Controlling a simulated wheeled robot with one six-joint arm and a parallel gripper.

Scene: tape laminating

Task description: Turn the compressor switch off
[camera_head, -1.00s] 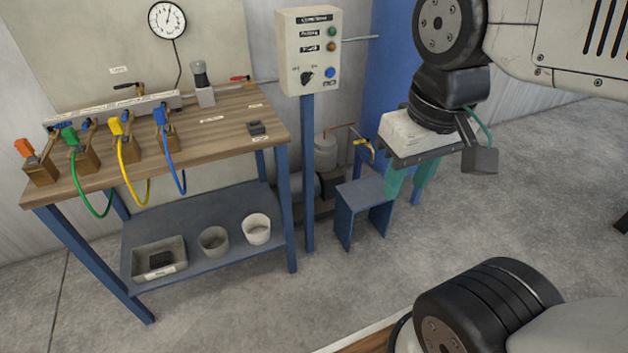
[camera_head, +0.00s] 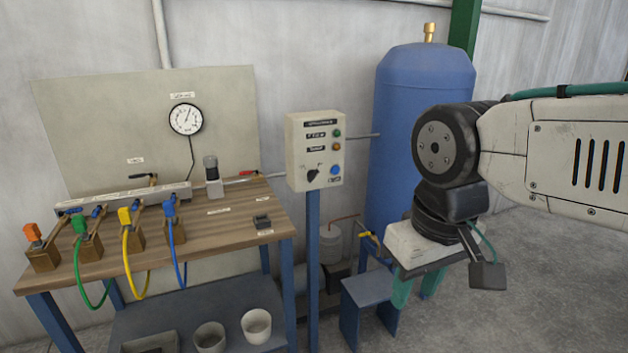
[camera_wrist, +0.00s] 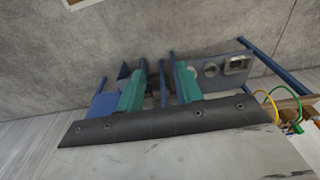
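The control box (camera_head: 315,150) is a cream panel on a blue post, right of the workbench. Its black rotary switch (camera_head: 313,173) sits low on the left of the face, pointing up and to the right. A blue button (camera_head: 335,170) is beside it, with orange and green ones above. The box labels are too small to read surely. My gripper (camera_head: 416,288) hangs pointing down, right of the box and lower than it, clear of the switch. Its teal fingers stand apart with nothing between them; they also show in the wrist view (camera_wrist: 160,90).
The workbench (camera_head: 225,225) on the left carries colored clamps with hoses and a small black block. A blue tank (camera_head: 420,130) stands behind my arm. Open floor (camera_head: 530,290) lies to the right.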

